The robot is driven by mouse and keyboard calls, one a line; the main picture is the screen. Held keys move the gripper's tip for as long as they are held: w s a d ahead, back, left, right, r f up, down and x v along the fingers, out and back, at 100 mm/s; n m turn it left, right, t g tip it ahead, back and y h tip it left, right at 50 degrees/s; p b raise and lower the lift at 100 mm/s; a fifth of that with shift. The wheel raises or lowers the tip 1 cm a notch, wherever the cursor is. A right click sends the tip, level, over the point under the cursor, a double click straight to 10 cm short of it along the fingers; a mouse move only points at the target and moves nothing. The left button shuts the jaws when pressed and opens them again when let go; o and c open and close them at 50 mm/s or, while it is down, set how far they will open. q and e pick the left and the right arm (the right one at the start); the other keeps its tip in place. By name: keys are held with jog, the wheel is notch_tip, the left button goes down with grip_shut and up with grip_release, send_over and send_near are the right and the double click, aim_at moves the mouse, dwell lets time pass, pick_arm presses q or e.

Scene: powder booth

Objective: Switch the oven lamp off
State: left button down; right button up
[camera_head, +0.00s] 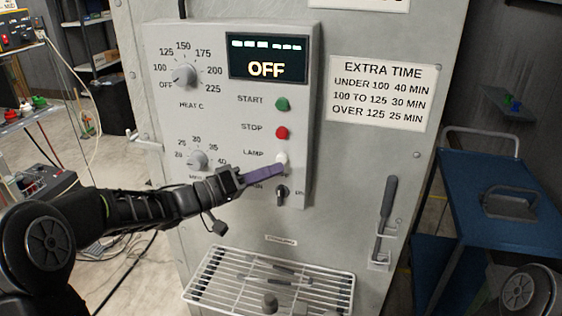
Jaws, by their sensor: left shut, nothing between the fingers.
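The oven control panel (222,105) is a pale grey box on the oven front. The lamp switch (282,158) is a small white knob right of the label LAMP, below the red STOP button (281,133). My left gripper (282,169) is shut and empty, its purple fingers pointing right. Its fingertips are right at the lower part of the lamp switch; I cannot tell whether they touch it. The fingers partly cover the panel below the switch. Whether the switch is up or down is too small to tell. My right gripper is out of view.
The display (268,57) reads OFF. The green START button (282,104) and a black key switch (283,192) are close to the lamp switch. A wire rack (215,290) sticks out below. A blue cart (490,200) stands at right.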

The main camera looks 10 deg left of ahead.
pick_arm(q)
jog(key=s, duration=0.6)
jog(key=shift+a+p, duration=0.2)
jog(key=shift+p, duration=0.25)
jog(key=w+a+f+t+y, duration=0.1)
jog(key=w+a+f+y, duration=0.1)
jog(key=f+y, duration=0.25)
jog(key=w+a+f+t+y, duration=0.1)
jog(key=w+a+f+y, duration=0.15)
jog(key=f, duration=0.35)
notch_tip(320, 180, down, 13)
jog(key=s+d+n+g+y, duration=0.1)
jog(key=s+g+y, duration=0.1)
jog(key=g+y, duration=0.1)
jog(key=s+d+f+g, duration=0.3)
jog(key=s+f, duration=0.3)
jog(key=f, duration=0.2)
jog(key=s+d+f+g, duration=0.2)
jog(key=s+f, duration=0.5)
jog(key=f, duration=0.1)
jog(key=s+d+f+g, duration=0.3)
jog(key=s+f, duration=0.2)
jog(key=s, duration=0.4)
jog(key=s+d+f+g, duration=0.3)
jog(key=s+d+f, duration=0.1)
jog(key=s, duration=0.5)
jog(key=shift+s+d+f+n, duration=0.15)
jog(key=shift+s+f+n, duration=0.15)
jog(key=shift+f+n, duration=0.1)
